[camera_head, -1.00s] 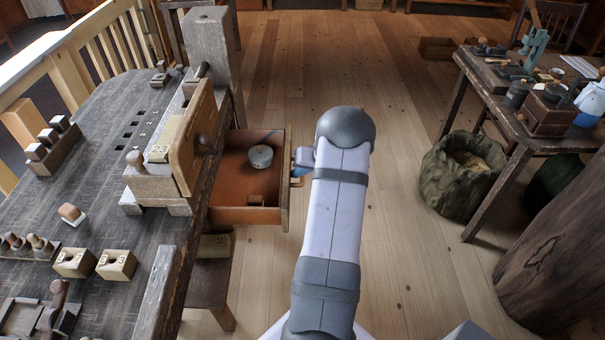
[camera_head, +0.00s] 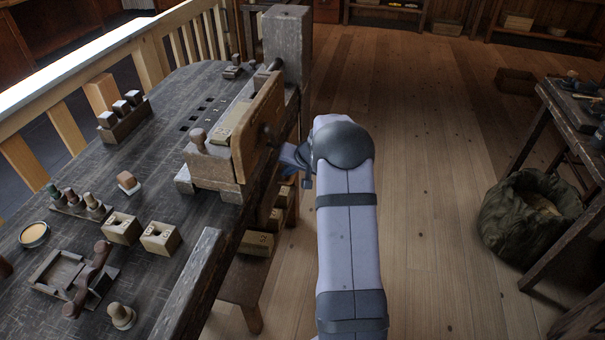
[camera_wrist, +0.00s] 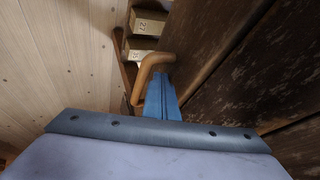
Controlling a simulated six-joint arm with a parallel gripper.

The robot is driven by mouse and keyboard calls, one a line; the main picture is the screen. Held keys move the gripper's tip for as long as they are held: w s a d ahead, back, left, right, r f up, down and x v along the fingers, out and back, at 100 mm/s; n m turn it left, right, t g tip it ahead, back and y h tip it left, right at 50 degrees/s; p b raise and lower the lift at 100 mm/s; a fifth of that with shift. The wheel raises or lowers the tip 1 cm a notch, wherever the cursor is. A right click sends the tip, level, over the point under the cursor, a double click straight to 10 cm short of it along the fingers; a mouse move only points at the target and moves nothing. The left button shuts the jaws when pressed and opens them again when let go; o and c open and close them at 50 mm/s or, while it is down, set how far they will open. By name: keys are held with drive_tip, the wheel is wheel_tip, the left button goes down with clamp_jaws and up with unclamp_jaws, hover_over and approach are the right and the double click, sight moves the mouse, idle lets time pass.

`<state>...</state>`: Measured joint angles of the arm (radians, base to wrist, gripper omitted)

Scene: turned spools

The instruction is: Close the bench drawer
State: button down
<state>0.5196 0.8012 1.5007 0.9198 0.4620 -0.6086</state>
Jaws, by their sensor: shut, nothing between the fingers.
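The bench drawer no longer shows as an open box in the head view; its place is hidden beside the vise and my arm. In the wrist view a curved tan wooden handle (camera_wrist: 146,80) stands close to dark, worn wood (camera_wrist: 225,60), which I cannot clearly split into drawer front and bench side. My gripper (camera_wrist: 160,98) has its blue fingers shut and empty, right beside the handle; whether they touch it I cannot tell. In the head view my gripper (camera_head: 293,156) is at the bench's right edge, partly hidden by my arm.
The bench (camera_head: 150,190) holds a wooden vise (camera_head: 235,145), several small blocks and a tray (camera_head: 62,275). Numbered blocks (camera_head: 257,243) sit on a low stool (camera_head: 235,280) below. A sack (camera_head: 532,210) stands by a table at right. The floor between is clear.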

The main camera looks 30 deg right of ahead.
drive_tip(key=shift+w+a, duration=0.35)
drive_tip(key=shift+a, duration=0.05)
drive_tip(key=shift+r, duration=0.15)
drive_tip(key=v, duration=1)
drive_tip(key=shift+d+p, duration=0.2)
drive_tip(key=shift+p, duration=0.2)
drive_tip(key=shift+s, duration=0.15)
